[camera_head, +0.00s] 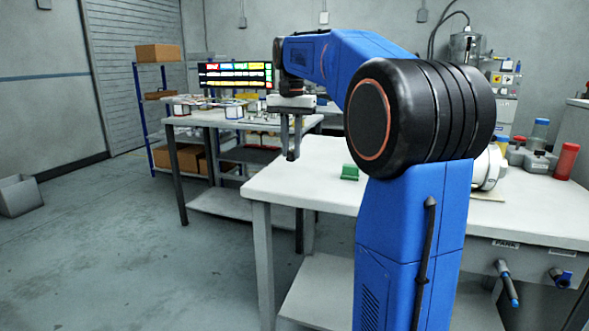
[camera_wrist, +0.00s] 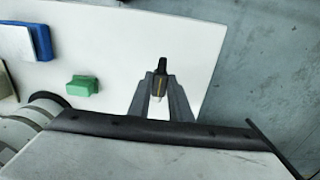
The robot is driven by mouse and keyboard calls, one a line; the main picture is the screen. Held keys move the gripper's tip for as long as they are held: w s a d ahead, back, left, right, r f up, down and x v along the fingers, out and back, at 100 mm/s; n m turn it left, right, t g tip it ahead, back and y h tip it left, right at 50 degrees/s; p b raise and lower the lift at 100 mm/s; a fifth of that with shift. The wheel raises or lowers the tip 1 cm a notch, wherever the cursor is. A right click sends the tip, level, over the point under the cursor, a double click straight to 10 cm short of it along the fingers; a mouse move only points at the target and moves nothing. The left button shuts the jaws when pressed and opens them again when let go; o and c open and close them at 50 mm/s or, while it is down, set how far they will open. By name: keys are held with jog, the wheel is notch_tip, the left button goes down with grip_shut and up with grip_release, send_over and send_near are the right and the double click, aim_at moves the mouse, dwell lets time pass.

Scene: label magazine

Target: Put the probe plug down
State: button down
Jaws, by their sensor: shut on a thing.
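My gripper (camera_head: 291,155) hangs from my blue arm, pointing down, in front of the near white table's left end in the head view. In the wrist view my gripper (camera_wrist: 161,90) is shut on the probe plug (camera_wrist: 161,76), a small dark piece with a yellowish band and a pale lower end. The plug is held between the fingertips, with the white tabletop (camera_wrist: 120,45) behind it. In the head view the plug is a small dark bit at the fingertips, hard to make out. I cannot tell its exact height above the table.
A green block (camera_head: 350,172) lies on the near table (camera_head: 310,180); the wrist view shows it left of the plug, with a blue item (camera_wrist: 40,41) farther left. A far table (camera_head: 205,119) holds boxes and a screen (camera_head: 236,75). Bare tabletop surrounds the plug in the wrist view.

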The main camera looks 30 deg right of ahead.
aim_at(291, 161)
jog(key=shift+f, duration=2.75)
jog(key=shift+f, duration=0.1)
jog(key=c, duration=1.6)
grip_release()
notch_tip(291, 161, up, 12)
jog(key=shift+r, duration=0.1)
jog(key=s+a+f+n+t, duration=0.1)
jog(key=s+a+f+n, duration=0.2)
jog(key=s+f, duration=0.7)
jog(key=s+a+f+n+t, duration=0.2)
jog(key=s+a+f+n, duration=0.2)
jog(key=s+a+f, duration=0.3)
jog(key=s+a+f+n+t, duration=0.1)
jog(key=s+a+f+n, duration=0.2)
jog(key=s+f, duration=1)
jog(key=shift+a+f+t, duration=0.15)
jog(key=shift+a+t, duration=0.05)
jog(key=shift+a, duration=0.45)
jog(key=shift+a+f+t, duration=0.15)
jog(key=shift+a+t, duration=0.05)
jog(key=shift+a, duration=0.4)
